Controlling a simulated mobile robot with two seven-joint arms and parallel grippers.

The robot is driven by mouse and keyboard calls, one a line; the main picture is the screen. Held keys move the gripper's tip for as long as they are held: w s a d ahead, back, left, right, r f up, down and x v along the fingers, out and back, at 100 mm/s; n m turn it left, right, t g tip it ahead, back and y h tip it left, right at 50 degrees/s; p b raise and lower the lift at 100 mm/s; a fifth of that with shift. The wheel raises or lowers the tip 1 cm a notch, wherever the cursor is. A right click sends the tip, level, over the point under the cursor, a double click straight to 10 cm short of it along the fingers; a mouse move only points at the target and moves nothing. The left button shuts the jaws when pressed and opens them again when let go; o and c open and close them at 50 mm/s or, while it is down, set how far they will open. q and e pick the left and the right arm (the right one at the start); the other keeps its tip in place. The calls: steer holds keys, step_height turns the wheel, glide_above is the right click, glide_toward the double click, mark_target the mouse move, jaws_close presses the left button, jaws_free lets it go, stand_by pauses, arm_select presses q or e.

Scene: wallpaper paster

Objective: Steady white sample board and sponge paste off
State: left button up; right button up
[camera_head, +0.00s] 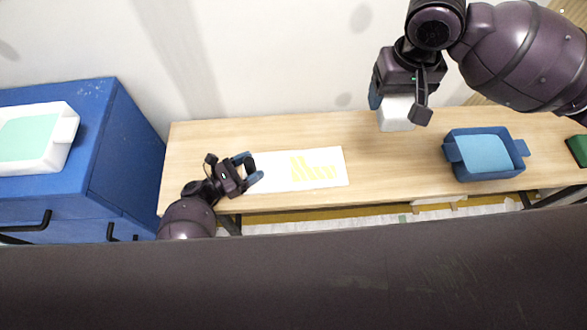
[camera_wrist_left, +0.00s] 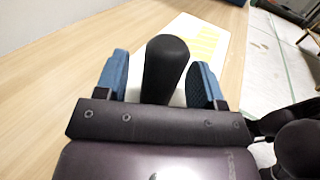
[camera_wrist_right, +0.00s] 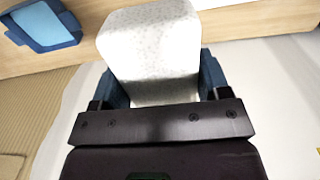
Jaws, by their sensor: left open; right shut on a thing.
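The white sample board (camera_head: 335,157) lies flat on the wooden table, with a patch of yellow paste (camera_head: 312,170) on it. My left gripper (camera_head: 249,169) is at the board's left end. It is open, with its blue fingers on either side of a black handle (camera_wrist_left: 165,65), and gaps show between them in the left wrist view. Yellow paste also shows beyond the handle there (camera_wrist_left: 207,42). My right gripper (camera_head: 398,105) is shut on a white speckled sponge (camera_wrist_right: 152,50) and holds it above the back of the table, right of the board.
A blue tub (camera_head: 484,173) with light blue contents stands at the table's right. A green item (camera_head: 577,148) is at the right edge. A blue cabinet (camera_head: 60,215) with a white tray (camera_head: 66,128) stands at the left. Bare table (camera_head: 395,165) lies between board and tub.

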arm_select(q)
steer(key=shift+a, duration=0.15)
steer(key=shift+v, duration=0.8)
steer(key=shift+d, duration=0.25)
steer(key=shift+w+d, duration=0.4)
steer(key=shift+d, duration=0.2)
jaws_close()
stand_by(0.9)
